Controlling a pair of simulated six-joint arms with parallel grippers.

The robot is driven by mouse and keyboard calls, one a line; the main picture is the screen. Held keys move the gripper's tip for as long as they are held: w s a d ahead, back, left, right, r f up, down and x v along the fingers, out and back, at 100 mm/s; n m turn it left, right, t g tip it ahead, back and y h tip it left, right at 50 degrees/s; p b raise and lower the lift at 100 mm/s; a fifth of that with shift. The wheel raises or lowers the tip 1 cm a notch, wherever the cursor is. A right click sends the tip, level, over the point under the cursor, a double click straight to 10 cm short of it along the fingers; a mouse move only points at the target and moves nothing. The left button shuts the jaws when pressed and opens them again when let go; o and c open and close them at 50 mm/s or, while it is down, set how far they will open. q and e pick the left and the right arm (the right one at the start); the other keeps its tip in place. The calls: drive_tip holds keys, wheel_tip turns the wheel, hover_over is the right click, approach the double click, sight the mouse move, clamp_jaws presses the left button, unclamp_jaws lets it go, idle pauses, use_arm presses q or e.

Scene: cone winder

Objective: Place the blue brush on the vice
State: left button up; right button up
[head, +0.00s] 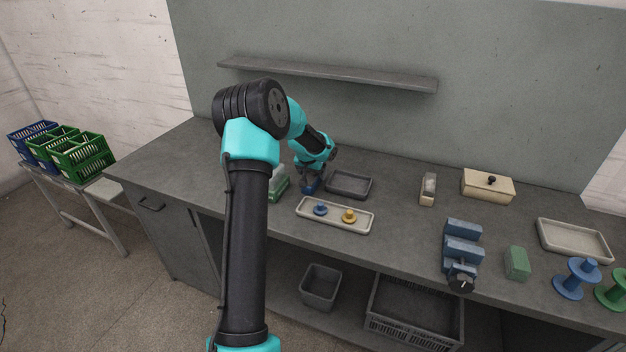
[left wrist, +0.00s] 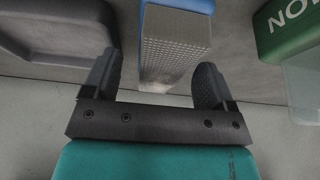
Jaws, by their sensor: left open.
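The blue brush (left wrist: 177,20) has a blue body and a grey textured face in the left wrist view. In the head view the blue brush (head: 311,187) is a small blue patch just under my left gripper (head: 314,172), partly hidden by it. My left gripper is open, and in the left wrist view its two fingers (left wrist: 160,78) stand apart on either side of the brush, with gaps visible between them and it. The blue vice (head: 462,250) stands at the right front of the bench. My right gripper is not in view.
A green box with a clear part (head: 279,187) stands just left of the brush, and a dark grey tray (head: 349,185) just right. A pale tray (head: 335,215) with a blue and a yellow piece lies in front. A green block (head: 517,263) stands right of the vice.

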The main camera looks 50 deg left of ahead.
use_arm(q)
drive_tip(key=shift+c, duration=0.4)
drive_tip(key=c, duration=1.1)
drive_tip(key=shift+o, duration=0.2)
drive_tip(key=shift+r, duration=0.1)
wheel_tip(320, 180, up, 10)
drive_tip(key=shift+r, duration=0.15)
idle(0.4)
drive_tip(key=w+d+r+m, duration=0.15)
drive_tip(key=w+d, duration=0.25)
drive_tip(key=d, duration=0.9)
drive_tip(key=s+d+r+m, duration=0.1)
drive_tip(key=d+r, duration=0.1)
drive_tip(key=d, duration=0.9)
drive_tip(key=s+d+r+m+h, duration=0.1)
drive_tip(key=d+r, duration=0.1)
drive_tip(key=d, duration=1)
drive_tip(key=s+d+r+m+h, duration=0.1)
drive_tip(key=d+r+m, duration=0.1)
drive_tip(key=d, duration=0.9)
drive_tip(key=shift+s+d+r+t, duration=0.25)
drive_tip(key=shift+s+d+t, duration=0.05)
drive_tip(key=shift+s+d, duration=0.05)
